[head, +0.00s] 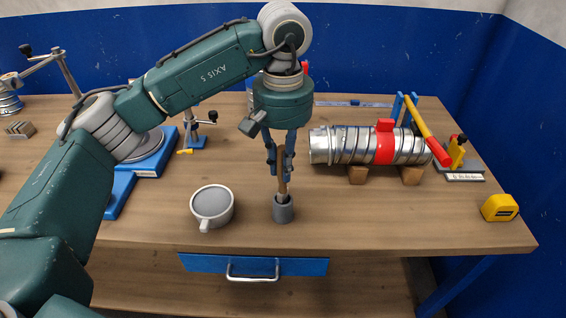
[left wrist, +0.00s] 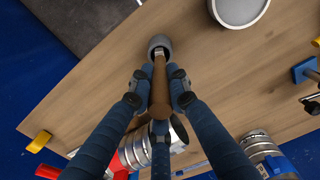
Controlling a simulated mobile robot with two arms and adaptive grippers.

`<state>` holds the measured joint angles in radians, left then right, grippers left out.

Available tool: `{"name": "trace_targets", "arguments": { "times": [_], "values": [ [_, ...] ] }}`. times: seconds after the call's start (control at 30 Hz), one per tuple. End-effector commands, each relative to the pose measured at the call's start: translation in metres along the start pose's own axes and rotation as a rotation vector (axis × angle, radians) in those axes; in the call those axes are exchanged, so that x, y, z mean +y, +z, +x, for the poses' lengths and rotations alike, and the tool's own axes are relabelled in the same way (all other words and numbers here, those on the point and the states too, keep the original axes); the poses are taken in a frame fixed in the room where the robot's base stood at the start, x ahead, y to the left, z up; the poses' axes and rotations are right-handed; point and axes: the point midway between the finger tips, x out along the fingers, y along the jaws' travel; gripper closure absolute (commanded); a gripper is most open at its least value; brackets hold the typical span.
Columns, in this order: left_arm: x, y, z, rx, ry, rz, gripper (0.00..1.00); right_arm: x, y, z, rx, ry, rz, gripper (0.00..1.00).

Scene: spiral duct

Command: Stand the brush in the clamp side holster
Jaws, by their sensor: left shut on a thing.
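My left gripper (head: 281,168) points straight down and is shut on the brown handle of the brush (head: 282,187). The brush is upright, and its metal ferrule and lower end go down into a small grey cylindrical holster (head: 283,211) near the table's front edge. The left wrist view shows the handle (left wrist: 159,88) between the fingers (left wrist: 154,92) and the ferrule inside the round grey rim (left wrist: 160,42). The bristles are hidden, and I cannot tell whether they touch the bottom. My right gripper is not in view.
A grey-filled mug (head: 212,206) stands left of the holster. A metal spiral duct (head: 340,146) with a red band lies on wooden blocks at right.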

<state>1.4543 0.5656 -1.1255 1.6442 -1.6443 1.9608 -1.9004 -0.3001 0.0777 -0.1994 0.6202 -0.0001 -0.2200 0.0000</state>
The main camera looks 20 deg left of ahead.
Motion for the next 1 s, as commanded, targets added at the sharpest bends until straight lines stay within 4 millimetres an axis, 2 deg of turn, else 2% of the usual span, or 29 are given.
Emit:
{"name": "trace_targets", "arguments": {
  "times": [1.0],
  "values": [
    [0.000,0.000,0.027,0.000,0.000,0.000,1.00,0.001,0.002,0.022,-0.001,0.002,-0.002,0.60]
  ]
}}
